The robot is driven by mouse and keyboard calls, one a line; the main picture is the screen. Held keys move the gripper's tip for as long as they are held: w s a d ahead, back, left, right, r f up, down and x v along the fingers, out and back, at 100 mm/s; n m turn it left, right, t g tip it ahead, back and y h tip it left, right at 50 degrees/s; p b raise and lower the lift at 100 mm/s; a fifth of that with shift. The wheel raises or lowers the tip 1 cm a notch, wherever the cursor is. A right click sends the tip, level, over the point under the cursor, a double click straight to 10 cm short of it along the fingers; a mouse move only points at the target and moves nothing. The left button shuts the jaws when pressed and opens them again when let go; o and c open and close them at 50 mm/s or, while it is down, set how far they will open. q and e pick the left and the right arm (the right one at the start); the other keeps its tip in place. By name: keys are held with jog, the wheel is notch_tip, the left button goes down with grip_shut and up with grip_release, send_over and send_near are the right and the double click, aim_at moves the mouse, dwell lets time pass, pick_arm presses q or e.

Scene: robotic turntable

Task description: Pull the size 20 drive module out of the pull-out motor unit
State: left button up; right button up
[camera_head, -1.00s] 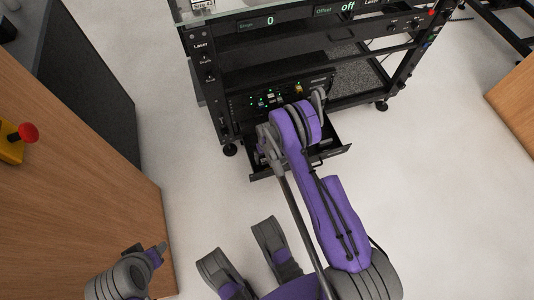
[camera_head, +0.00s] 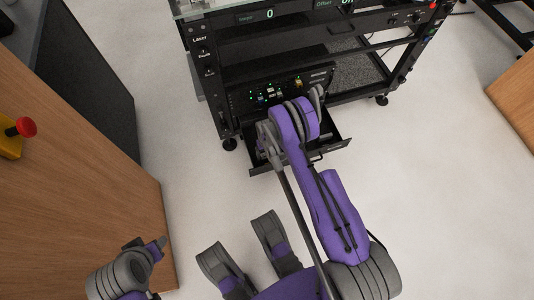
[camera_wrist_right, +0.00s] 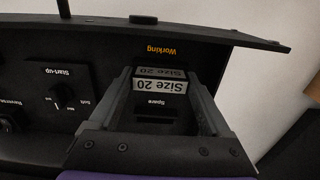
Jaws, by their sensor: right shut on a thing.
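In the right wrist view, the size 20 drive module (camera_wrist_right: 160,84) is a dark block with white "Size 20" labels. It sits just under the orange "Working" label. My right gripper (camera_wrist_right: 160,78) is shut on it, with one grey finger on each side. Whether its lower part is still in its slot cannot be told. The pull-out motor unit (camera_wrist_right: 60,125) is a black panel; it is also in the head view (camera_head: 333,146), low in the rack and pulled out. There my right arm hides the gripper and module.
A "Spare" slot (camera_wrist_right: 155,122) lies between the fingers. A "Start-up" knob (camera_wrist_right: 57,96) is on the panel at the left. The black rack (camera_head: 225,120) stands over the drawer. A wooden cabinet (camera_head: 80,180) is at the left. White floor lies open in front of the rack.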

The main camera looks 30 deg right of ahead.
jog(key=shift+r, duration=0.15)
jog(key=shift+r+p, duration=1.1)
jog(key=shift+r, duration=1.05)
